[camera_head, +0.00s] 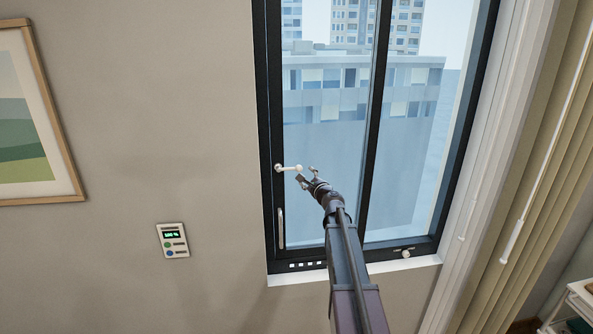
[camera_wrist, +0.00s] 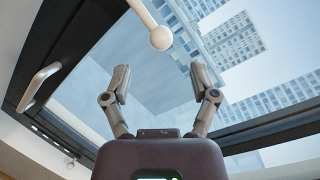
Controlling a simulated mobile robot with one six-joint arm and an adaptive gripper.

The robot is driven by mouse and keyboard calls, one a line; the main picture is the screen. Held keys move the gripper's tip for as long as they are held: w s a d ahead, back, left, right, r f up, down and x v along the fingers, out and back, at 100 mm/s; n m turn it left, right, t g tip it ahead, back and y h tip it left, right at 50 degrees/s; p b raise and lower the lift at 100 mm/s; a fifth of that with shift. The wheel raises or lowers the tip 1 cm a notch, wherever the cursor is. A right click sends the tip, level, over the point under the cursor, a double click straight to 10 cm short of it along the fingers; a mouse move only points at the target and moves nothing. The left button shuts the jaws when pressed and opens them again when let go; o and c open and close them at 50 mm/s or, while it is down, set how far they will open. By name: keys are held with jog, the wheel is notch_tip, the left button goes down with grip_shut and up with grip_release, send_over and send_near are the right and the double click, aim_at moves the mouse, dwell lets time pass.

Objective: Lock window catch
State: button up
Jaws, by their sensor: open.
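The window catch (camera_head: 288,168) is a white lever on the left side of the dark window frame. It points sideways to the right, out over the glass, and ends in a round knob. In the wrist view the catch's knob (camera_wrist: 160,38) hangs at the top middle, beyond and between my fingertips. My gripper (camera_head: 307,175) is open and empty, just to the right of the knob in the head view. Its two fingers (camera_wrist: 158,75) are spread apart in the wrist view. No contact with the catch shows.
A vertical pull handle (camera_head: 281,228) is on the frame below the catch. A small white fitting (camera_head: 406,253) is on the bottom rail at right. A wall panel (camera_head: 172,240) and a framed picture (camera_head: 36,115) are at left. Curtains (camera_head: 550,130) hang at right.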

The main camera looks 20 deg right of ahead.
aim_at(300, 170)
jog(key=w, duration=0.7)
jog(key=shift+w, duration=0.3)
